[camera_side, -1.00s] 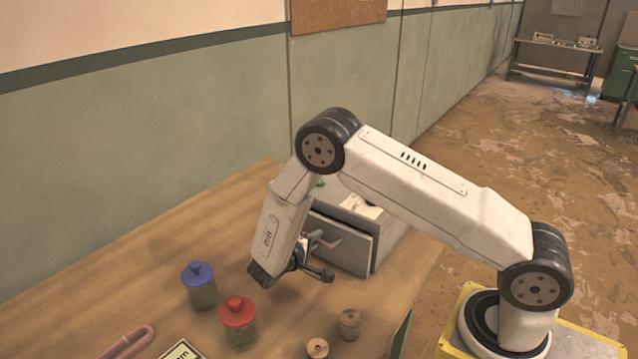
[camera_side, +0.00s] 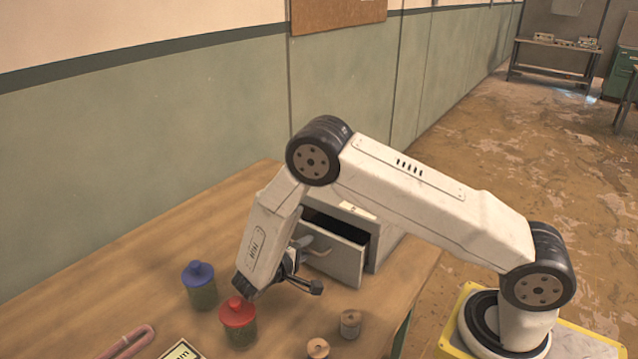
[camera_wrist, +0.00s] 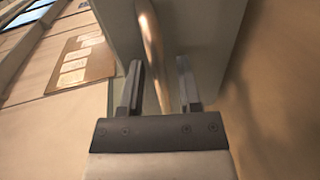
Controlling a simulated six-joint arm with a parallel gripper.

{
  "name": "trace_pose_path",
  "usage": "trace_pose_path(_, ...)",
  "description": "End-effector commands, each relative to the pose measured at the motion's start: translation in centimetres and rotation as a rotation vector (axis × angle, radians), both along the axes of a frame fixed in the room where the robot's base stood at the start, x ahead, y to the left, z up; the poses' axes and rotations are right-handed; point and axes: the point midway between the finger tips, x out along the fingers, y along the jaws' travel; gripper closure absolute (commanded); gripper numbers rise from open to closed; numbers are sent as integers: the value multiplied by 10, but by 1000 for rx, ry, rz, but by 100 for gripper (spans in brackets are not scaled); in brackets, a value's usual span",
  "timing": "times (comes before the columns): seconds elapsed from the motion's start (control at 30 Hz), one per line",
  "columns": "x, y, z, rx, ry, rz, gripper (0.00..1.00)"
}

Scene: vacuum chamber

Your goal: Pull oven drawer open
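The grey oven drawer (camera_side: 338,262) stands partly out of its box-shaped body (camera_side: 386,240) in the side view, with a dark gap showing behind its front. Its curved handle (camera_side: 319,247) sticks out toward my gripper. In the wrist view the handle (camera_wrist: 152,45) runs between the two fingers of my gripper (camera_wrist: 160,65), in front of the drawer front (camera_wrist: 205,40). The fingers are apart, with space visible on both sides of the handle. In the side view my gripper (camera_side: 311,265) is at the drawer front, and my arm hides part of the oven.
A red-lidded jar (camera_side: 238,318) stands close below my gripper, with a blue-lidded jar (camera_side: 199,286) to its left. Two small spools (camera_side: 350,323) (camera_side: 318,348) stand at the front. A pink loop (camera_side: 128,342) and a label lie front left. The table's left part is clear.

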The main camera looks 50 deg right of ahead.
Motion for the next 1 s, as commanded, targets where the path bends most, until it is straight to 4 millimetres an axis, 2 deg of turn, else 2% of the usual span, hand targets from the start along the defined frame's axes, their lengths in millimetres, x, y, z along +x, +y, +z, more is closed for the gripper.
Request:
trace_pose_path(0.53, -1, 0, 6, 0, 1, -2, 51)
trace_pose_path(0.83, -1, 0, 35, -2, -3, -2, 51)
trace_pose_path(0.87, -3, 1, 38, -4, -3, -2, 47)
trace_pose_path(1.0, -15, 1, 51, -4, -1, -2, 47)
